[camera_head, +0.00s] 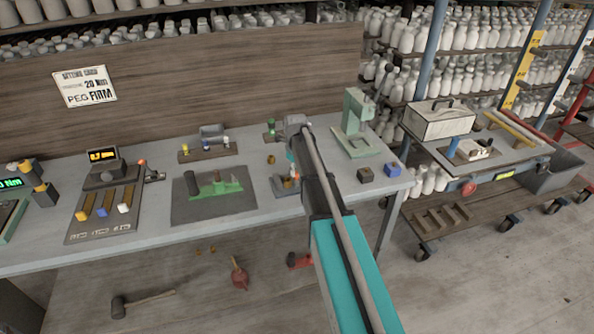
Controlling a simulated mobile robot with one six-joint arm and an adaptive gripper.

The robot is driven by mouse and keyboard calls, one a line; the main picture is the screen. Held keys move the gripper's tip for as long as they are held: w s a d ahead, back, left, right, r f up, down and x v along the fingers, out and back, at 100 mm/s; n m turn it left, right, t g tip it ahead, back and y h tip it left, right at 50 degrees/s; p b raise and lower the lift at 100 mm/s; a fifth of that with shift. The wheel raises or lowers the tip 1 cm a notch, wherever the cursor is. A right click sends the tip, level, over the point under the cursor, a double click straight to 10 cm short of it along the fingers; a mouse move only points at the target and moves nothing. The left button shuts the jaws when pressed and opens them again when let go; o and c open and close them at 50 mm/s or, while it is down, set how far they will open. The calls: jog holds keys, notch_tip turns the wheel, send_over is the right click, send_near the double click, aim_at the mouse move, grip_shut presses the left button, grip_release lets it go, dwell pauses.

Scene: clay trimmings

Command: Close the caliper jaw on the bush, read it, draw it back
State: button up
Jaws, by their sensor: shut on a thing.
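My gripper (291,171) is low over a small fixture on the bench, partly hidden behind my own arm. This fixture looks like the caliper (283,190), on a small grey plate. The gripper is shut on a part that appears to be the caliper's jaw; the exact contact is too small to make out. A small brownish piece (271,159) stands just behind, perhaps the bush, but I cannot be sure. Whether the jaw touches a bush is hidden.
A dark mat (240,207) with green pieces lies left of the caliper. An orange-lit display (103,155) and a peg board (75,233) are further left.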

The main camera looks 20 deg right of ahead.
jog(key=shift+a, duration=0.9)
dwell(1.1)
jog(key=o, duration=1.3)
notch_tip(320, 180, up, 8)
jog(key=p, duration=0.8)
dwell(0.8)
jog(key=shift+s+a+n, duration=1.5)
jog(key=shift+s+n, duration=2.8)
jog(key=shift+n, duration=0.75)
jog(key=shift+s+a+n, duration=1.55)
jog(key=shift+s+n, duration=2.7)
jog(key=shift+n, duration=0.85)
jog(key=shift+s+a+n, duration=1.5)
jog(key=shift+s+n, duration=2.8)
jog(key=shift+n, duration=0.75)
